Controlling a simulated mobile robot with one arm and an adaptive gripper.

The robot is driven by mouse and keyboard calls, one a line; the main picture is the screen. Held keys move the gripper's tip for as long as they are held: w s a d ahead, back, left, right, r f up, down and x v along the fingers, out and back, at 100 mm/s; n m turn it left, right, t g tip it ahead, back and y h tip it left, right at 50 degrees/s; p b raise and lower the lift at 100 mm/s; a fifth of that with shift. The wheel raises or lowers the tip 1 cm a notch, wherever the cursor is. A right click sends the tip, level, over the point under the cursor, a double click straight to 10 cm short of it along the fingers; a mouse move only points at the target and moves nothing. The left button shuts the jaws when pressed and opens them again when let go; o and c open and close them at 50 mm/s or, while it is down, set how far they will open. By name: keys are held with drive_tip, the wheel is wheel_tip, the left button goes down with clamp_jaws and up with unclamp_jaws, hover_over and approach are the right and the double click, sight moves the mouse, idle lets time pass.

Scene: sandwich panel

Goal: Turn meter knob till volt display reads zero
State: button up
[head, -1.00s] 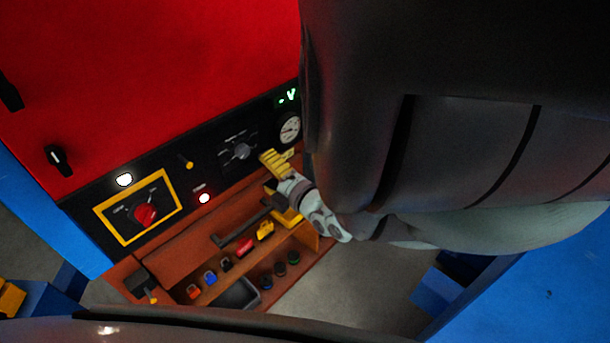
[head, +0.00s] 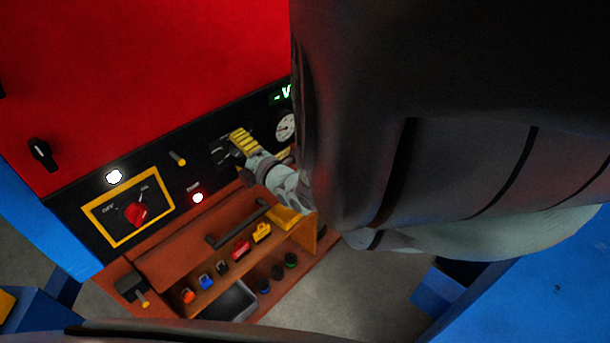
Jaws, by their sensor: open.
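The black control panel carries the grey meter knob (head: 220,153), now mostly hidden behind my gripper. My gripper (head: 242,147) has yellow finger pads and is open, in front of the knob; I cannot tell whether it touches it. The green volt display (head: 281,95) at the panel's upper right shows a dash and a "V"; part of it is hidden by my arm, so its value cannot be read. A round white dial gauge (head: 286,125) sits below the display.
Below is an orange-brown shelf (head: 185,245) with several padlocks.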

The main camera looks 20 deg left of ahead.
drive_tip(key=shift+o, duration=0.4)
clamp_jaws()
drive_tip(key=shift+m, duration=0.4)
drive_tip(key=m+b, duration=0.2)
drive_tip(key=m, duration=0.3)
drive_tip(key=shift+d+f, duration=0.1)
drive_tip(key=shift+s+m+b, duration=0.1)
drive_tip(key=shift+m+b, duration=0.2)
drive_tip(key=shift+m, duration=1.2)
